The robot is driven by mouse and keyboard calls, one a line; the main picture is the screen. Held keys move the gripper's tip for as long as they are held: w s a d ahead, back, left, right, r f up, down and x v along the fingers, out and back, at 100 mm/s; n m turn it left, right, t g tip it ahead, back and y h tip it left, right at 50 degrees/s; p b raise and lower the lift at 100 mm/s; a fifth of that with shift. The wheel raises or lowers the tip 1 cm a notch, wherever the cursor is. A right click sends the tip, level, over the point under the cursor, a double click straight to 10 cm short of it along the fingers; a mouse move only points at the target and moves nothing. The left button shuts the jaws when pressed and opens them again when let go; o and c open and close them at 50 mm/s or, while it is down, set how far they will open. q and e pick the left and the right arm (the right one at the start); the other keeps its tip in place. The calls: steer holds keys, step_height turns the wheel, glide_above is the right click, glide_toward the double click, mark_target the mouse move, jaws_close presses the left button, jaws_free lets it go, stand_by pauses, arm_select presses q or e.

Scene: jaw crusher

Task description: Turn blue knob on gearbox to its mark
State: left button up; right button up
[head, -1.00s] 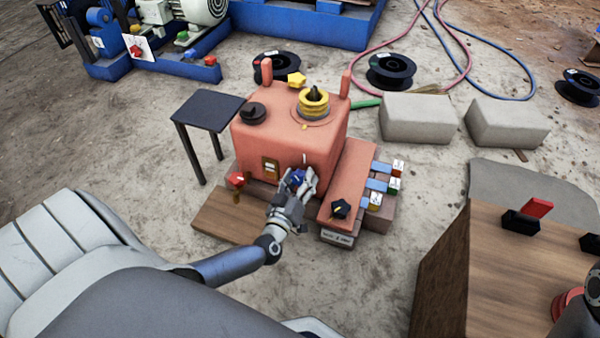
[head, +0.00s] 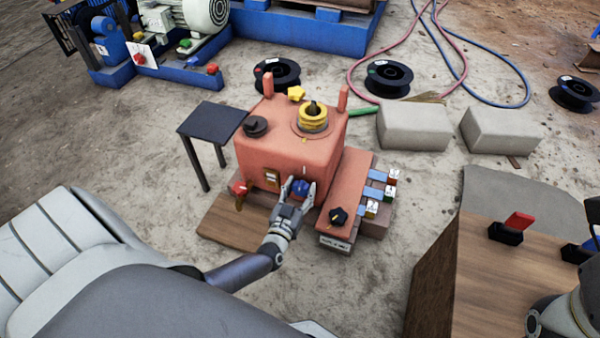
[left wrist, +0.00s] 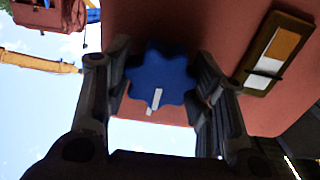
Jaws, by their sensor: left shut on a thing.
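The salmon-red gearbox (head: 290,142) stands in the middle of the head view. The blue knob (head: 301,187) is low on its front face, below a short white mark (head: 305,169). My left gripper (head: 299,190) is shut on the blue knob, with one finger on each side. In the left wrist view the knob (left wrist: 163,75) is a lobed disc between the fingers, with a white pointer line (left wrist: 155,100) running toward the lower edge of the picture. The mark cannot be made out there. My right gripper is not in view; only part of my right arm shows at lower right.
A red knob (head: 238,188) sits left of the blue one, and a black knob (head: 338,216) to its right. A small dark table (head: 213,119) stands at left. A wooden box (head: 480,265) is at right, concrete blocks (head: 414,127) behind.

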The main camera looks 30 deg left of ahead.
arm_select(q)
steer(key=shift+d+f, duration=0.1)
steer(key=o, duration=1)
steer(key=v, duration=0.7)
steer(key=shift+s, duration=0.25)
